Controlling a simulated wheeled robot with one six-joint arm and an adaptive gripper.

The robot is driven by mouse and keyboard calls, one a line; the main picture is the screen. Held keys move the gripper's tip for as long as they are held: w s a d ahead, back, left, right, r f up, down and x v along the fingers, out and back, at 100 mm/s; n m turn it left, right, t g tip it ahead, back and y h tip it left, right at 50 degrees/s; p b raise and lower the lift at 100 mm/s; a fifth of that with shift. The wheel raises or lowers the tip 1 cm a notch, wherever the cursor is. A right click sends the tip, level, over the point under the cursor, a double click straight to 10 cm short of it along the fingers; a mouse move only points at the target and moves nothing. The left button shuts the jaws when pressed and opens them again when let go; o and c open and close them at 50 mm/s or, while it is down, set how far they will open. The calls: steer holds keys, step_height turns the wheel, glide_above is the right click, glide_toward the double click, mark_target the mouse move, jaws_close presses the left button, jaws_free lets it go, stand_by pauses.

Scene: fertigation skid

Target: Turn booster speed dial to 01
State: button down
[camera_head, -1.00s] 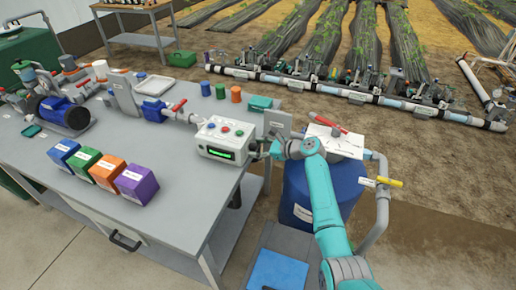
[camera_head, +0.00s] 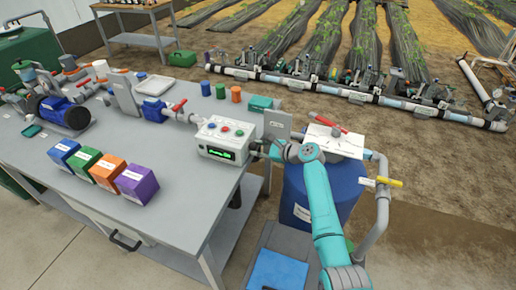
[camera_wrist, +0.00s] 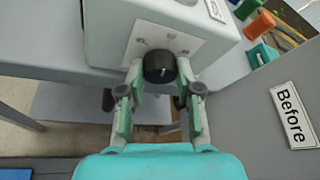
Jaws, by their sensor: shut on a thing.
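The booster speed dial is a black round knob (camera_wrist: 160,66) on a white plate on the side of the grey control box (camera_wrist: 105,35) in the wrist view. My gripper (camera_wrist: 160,78) is shut on the knob, one finger on each side of it. In the head view the control box (camera_head: 208,134) stands at the table's right end, with coloured buttons on top and a green lit display (camera_head: 215,154) on its front. The display text is too small to read. In that view my gripper (camera_head: 256,148) reaches the box's right side, and the dial is hidden.
A grey upright panel (camera_head: 277,124) stands just right of the box; its "Before" label (camera_wrist: 292,115) shows in the wrist view. A blue barrel (camera_head: 310,196) with a white top is beside my arm. Coloured boxes (camera_head: 104,172) stand left on the table.

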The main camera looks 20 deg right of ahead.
steer(key=n+t, duration=0.2)
steer(key=n, duration=0.1)
steer(key=shift+s+f+h, duration=0.1)
steer(key=shift+f+h, duration=0.05)
steer(key=shift+h, duration=0.15)
steer(key=n+t, duration=0.2)
steer(key=n, duration=0.2)
stand_by(0.4)
steer(key=c, duration=0.8)
jaws_free()
steer(key=v, duration=1.2)
steer(key=shift+f, duration=0.25)
